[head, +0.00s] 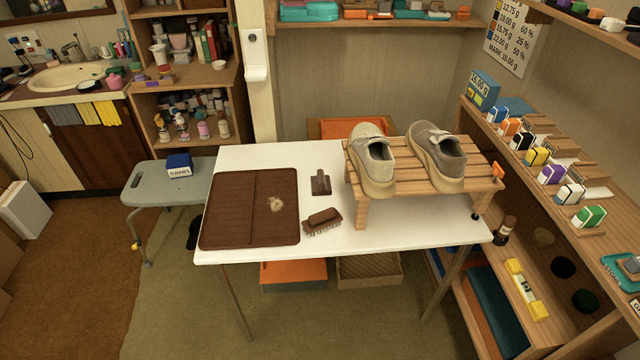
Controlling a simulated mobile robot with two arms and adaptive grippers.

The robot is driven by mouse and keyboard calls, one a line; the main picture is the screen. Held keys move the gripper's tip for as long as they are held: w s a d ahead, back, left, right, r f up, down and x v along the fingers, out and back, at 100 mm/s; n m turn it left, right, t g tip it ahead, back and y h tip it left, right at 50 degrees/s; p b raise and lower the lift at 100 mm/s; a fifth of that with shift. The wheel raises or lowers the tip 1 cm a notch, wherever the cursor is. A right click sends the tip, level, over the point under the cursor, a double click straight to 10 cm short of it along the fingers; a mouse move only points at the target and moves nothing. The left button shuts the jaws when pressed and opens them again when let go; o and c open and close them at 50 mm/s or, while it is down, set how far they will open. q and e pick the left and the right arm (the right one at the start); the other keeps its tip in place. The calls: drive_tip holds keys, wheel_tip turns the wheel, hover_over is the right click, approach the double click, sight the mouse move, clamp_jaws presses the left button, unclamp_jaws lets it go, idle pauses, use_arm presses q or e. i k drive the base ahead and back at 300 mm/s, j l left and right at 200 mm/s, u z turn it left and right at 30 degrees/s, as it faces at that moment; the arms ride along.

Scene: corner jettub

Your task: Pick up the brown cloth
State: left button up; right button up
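A flat dark brown rectangular piece (235,213) lies at the left end of the white table (410,236). It has a seam or fold line down its middle, and I cannot tell whether it is cloth or a mat. A small crumpled tan-brown thing (276,204) lies on its right half; it looks like a bit of cloth, but it is too small to be sure. Neither of my grippers shows in the head view.
A brown brush (322,221) and a small dark tool (320,182) lie right of the brown piece. A slatted wooden rack (400,180) bears two shoes (371,160) (437,157). A grey stool (150,192) stands left of the table. The table's front middle is clear.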

sight(321, 184)
drive_tip(key=i+l+u, duration=0.1)
drive_tip(key=i+l, duration=0.45)
drive_tip(key=i+l+u, duration=0.15)
drive_tip(key=i+l, duration=0.35)
drive_tip(key=l, duration=0.1)
